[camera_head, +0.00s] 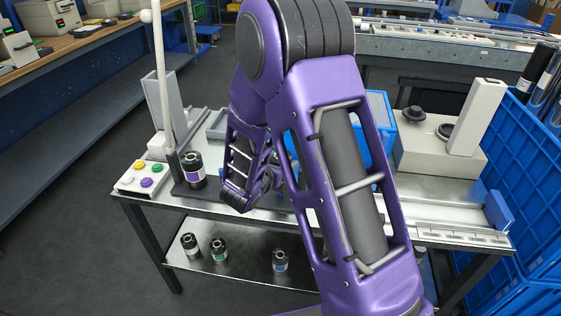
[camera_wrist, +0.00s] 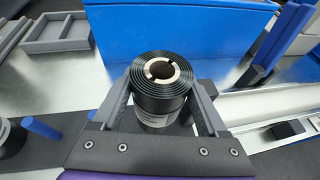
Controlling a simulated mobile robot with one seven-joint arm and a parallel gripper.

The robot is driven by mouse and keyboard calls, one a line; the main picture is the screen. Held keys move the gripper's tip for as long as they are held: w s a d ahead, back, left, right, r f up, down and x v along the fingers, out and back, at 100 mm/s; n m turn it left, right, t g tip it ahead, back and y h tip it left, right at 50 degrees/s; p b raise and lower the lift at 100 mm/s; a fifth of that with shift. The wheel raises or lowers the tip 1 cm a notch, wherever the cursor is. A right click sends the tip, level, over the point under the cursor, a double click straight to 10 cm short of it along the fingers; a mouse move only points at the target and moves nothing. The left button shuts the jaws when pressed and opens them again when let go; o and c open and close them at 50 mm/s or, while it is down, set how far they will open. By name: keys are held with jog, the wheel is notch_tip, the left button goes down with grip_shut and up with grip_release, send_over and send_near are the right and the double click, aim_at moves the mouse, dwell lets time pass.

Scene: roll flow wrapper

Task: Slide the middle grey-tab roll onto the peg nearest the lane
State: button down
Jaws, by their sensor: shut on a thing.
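My gripper (camera_wrist: 160,100) is shut on a dark roll (camera_wrist: 158,82), one finger on each side of it. The roll is upright, with a pale core ring on top and a pale label low on its side. Its tab colour cannot be told. In the head view my purple arm hides the gripper and the held roll. Another dark roll (camera_wrist: 10,139) shows at the left edge of the wrist view, beside a blue upright bar (camera_wrist: 41,128). I cannot make out which peg is nearest the lane. Whether the held roll touches anything below is hidden.
A roll with a purple label (camera_head: 193,171) stands on the bench beside a button box (camera_head: 141,178). Several rolls, including a green-marked one (camera_head: 218,251), stand on the lower shelf (camera_head: 245,278). A blue bin (camera_wrist: 180,35) stands behind the held roll. Blue crates (camera_head: 525,150) rise at right.

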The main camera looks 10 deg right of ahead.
jog(key=shift+f, duration=0.6)
grip_release()
jog(key=p+v, duration=0.1)
jog(key=v, duration=1.6)
jog(key=shift+r, duration=0.2)
jog(key=shift+s+a, duration=0.1)
